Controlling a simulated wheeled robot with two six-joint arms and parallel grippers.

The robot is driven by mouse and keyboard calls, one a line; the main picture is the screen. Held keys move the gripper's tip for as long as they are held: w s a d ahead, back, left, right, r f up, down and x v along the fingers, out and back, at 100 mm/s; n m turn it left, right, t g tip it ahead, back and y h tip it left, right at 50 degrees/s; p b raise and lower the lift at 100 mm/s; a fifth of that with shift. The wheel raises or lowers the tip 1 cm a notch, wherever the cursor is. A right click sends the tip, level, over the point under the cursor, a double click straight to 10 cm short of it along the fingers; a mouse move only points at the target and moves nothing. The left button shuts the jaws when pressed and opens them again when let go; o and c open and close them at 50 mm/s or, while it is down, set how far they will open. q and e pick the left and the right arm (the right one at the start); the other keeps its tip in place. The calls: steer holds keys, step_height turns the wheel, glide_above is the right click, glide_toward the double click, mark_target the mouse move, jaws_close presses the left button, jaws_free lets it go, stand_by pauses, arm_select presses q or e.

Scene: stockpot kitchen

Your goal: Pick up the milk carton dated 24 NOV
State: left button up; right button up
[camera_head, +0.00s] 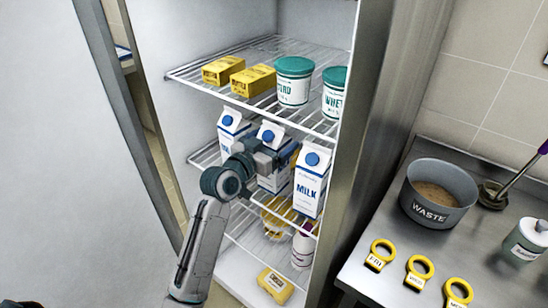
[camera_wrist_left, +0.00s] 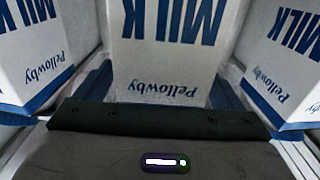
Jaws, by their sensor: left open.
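Three white and blue milk cartons with blue caps stand on the middle fridge shelf: a left one (camera_head: 230,122), a middle one (camera_head: 268,180) and a right one (camera_head: 311,180). No date can be read on any of them. My left gripper (camera_head: 272,160) is at the middle carton and hides part of its front. In the left wrist view the middle carton (camera_wrist_left: 168,60) appears upside down between my open blue-grey fingers. The other two cartons (camera_wrist_left: 28,55) (camera_wrist_left: 288,65) flank it closely. My right gripper is not in view.
The wire shelf above holds yellow boxes (camera_head: 252,79) and green-lidded tubs (camera_head: 293,82). A yellow pack (camera_head: 275,284) lies at the fridge bottom. The fridge's right edge (camera_head: 352,150) stands beside the cartons. A counter at right holds a WASTE pot (camera_head: 437,205) and yellow rings (camera_head: 419,268).

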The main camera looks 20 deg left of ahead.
arm_select(q)
steer(key=c, duration=1.9)
steer(key=shift+r, duration=0.1)
jaws_close()
steer(key=shift+r, duration=0.15)
